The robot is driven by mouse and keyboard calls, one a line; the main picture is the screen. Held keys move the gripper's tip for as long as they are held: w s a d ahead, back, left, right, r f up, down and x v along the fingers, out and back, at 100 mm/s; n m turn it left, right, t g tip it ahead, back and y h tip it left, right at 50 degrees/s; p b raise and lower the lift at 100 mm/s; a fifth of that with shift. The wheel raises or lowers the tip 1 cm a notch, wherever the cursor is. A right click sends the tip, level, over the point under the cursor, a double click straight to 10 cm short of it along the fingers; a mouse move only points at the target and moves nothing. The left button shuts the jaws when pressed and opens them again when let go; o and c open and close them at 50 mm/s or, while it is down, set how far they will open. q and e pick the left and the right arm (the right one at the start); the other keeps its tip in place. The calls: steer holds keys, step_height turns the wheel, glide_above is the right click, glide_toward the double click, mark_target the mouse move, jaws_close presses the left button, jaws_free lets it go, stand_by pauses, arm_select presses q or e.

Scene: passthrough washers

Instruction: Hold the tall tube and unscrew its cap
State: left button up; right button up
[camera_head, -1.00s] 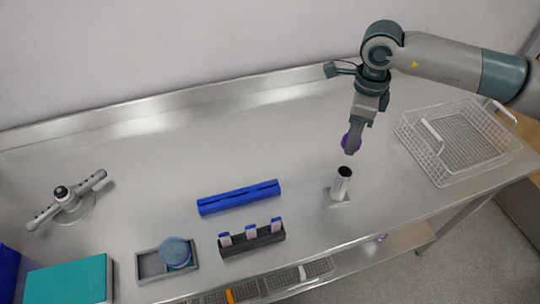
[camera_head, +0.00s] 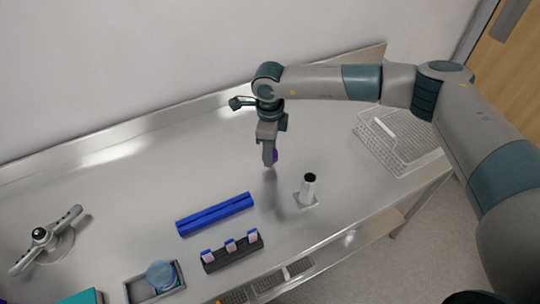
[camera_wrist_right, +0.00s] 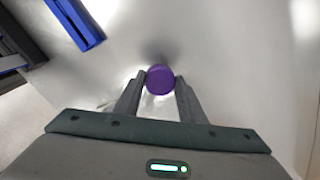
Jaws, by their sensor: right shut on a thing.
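The tall tube (camera_head: 308,188) is pale and cylindrical with a dark open top. It stands upright on a small square base on the bench, with no cap on it. My right gripper (camera_head: 270,161) is shut on the purple cap (camera_head: 275,156) and holds it in the air, to the left of and behind the tube. In the right wrist view, the round purple cap (camera_wrist_right: 160,79) sits between the two fingertips. The tube cannot be made out in that view. My left gripper is not in view.
A blue bar (camera_head: 215,214) and a dark rack (camera_head: 232,254) with several small capped tubes lie left of the tall tube. A grey tray with a round blue container (camera_head: 161,275) is front left. A wire basket (camera_head: 400,150) stands at the right. The back of the bench is clear.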

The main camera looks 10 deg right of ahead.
stand_by(0.3)
steer(key=shift+f+p, duration=0.25)
steer(key=shift+p, duration=0.05)
step_height(320, 180, down, 3)
steer(key=shift+r+p, duration=0.1)
steer(key=shift+p, duration=0.85)
steer(key=shift+f, duration=0.3)
steer(key=shift+f+b, duration=0.25)
steer(key=shift+b, duration=0.05)
steer(key=o, duration=1.1)
steer(key=shift+o, duration=0.2)
steer(key=shift+r, duration=0.15)
